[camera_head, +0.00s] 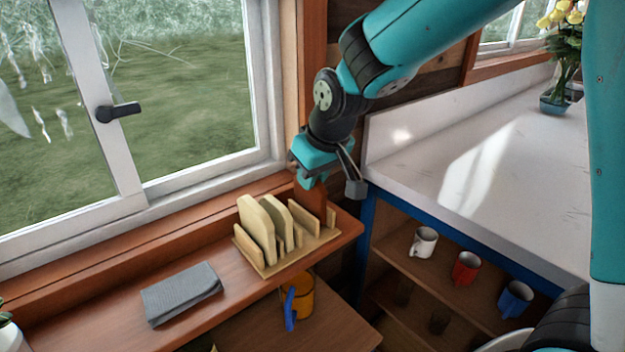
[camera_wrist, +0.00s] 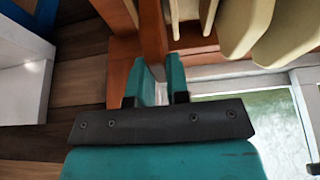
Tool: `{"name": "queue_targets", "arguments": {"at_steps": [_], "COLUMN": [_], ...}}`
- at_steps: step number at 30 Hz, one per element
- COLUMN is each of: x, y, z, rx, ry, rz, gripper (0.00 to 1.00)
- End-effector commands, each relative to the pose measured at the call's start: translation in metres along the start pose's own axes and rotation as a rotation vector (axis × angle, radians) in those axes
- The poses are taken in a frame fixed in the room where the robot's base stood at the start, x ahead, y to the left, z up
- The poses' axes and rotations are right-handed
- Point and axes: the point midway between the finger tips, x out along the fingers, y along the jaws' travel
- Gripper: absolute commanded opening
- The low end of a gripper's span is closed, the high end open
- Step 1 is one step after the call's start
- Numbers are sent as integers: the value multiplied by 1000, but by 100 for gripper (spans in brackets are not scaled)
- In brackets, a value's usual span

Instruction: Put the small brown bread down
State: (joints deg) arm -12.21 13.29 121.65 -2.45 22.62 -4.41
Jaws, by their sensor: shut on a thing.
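The small brown bread board (camera_head: 314,203) is a thin reddish-brown slab, upright at the right end of the pale wooden rack (camera_head: 243,254). My gripper (camera_head: 311,180) is above the rack's right end, shut on the board's upper part. In the wrist view the brown board (camera_wrist: 152,35) shows edge-on between the teal fingers of my gripper (camera_wrist: 161,78). Its lower end is partly hidden by a rack divider, so I cannot tell whether it touches the rack base. Cream boards (camera_head: 257,229) stand to its left, apart from it.
The rack stands on a brown shelf (camera_head: 110,312) below the window, near the shelf's right end. A folded grey cloth (camera_head: 181,292) lies left of it. A white counter (camera_head: 480,150) rises to the right, above mugs (camera_head: 466,268). An orange mug (camera_head: 302,297) is lower down.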

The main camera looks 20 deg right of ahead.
Motion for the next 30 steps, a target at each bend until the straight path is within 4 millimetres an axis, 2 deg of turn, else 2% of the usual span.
{"name": "queue_targets", "arguments": {"at_steps": [3, 14, 15, 18, 26, 30], "x": [12, 17, 16, 16, 15, 5], "y": [0, 0, 0, 0, 0, 0], "z": [5, 7, 7, 7, 6, 5], "rx": [0, 0, 0, 0, 0, 0], "ry": [-2, 1, 1, 1, 1, 3], "rz": [0, 0, 0, 0, 0, 0], "gripper": [0, 0, 20, 41, 41, 41]}}
